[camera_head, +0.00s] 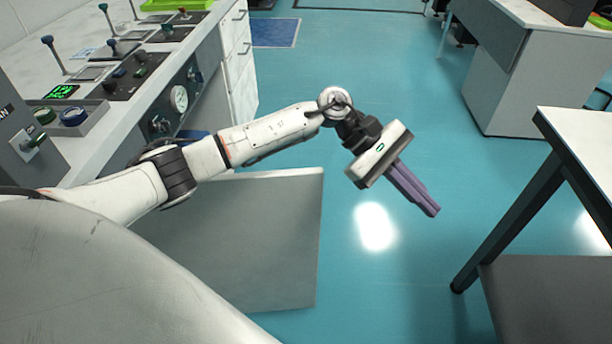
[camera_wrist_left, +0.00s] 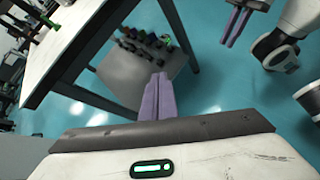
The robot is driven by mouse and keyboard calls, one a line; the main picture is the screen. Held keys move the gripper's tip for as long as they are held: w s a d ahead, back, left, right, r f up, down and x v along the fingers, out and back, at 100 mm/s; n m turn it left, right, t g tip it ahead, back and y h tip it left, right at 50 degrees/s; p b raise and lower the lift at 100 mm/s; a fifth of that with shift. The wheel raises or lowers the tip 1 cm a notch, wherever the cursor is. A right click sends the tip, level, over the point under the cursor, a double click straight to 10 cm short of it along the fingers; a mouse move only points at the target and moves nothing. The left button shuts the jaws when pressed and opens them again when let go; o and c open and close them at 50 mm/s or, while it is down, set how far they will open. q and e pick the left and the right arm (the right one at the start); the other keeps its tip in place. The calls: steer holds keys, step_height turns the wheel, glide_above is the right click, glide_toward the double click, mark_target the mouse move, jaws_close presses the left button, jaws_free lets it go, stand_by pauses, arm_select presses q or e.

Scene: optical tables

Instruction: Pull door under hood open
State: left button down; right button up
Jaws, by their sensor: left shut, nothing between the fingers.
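The door (camera_head: 235,235) is a flat grey panel that stands swung out from the cabinet under the hood console at the left of the head view. My left arm passes above it. My left gripper (camera_head: 432,209) is to the right of the door's free edge, apart from it, over the floor. Its purple fingers are shut and empty; they also show in the left wrist view (camera_wrist_left: 159,78). The door's hinge side is hidden behind my arm and body.
The hood console (camera_head: 130,75) with knobs, a gauge and levers runs along the left. White drawers (camera_head: 240,70) stand beyond the door. A table (camera_head: 580,150) with dark legs and a lower shelf is at right. A grey-white desk (camera_head: 525,85) stands behind. The blue floor between is clear.

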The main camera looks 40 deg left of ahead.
mark_target(305, 180)
arm_select(q)
steer(key=a+r+m+g+y, duration=0.1)
steer(key=a+r+m+y, duration=0.3)
steer(key=a, duration=1)
steer(key=a+m+g+y, duration=0.15)
steer(key=a+y, duration=0.45)
steer(key=a, duration=0.8)
steer(key=s+d+f, duration=0.1)
steer(key=f, duration=0.2)
steer(key=s+d+f, duration=0.2)
steer(key=f, duration=0.1)
steer(key=s+d+f+p, duration=0.1)
steer(key=d+f, duration=0.1)
steer(key=shift+s+f, duration=0.35)
steer(key=shift+f, duration=0.05)
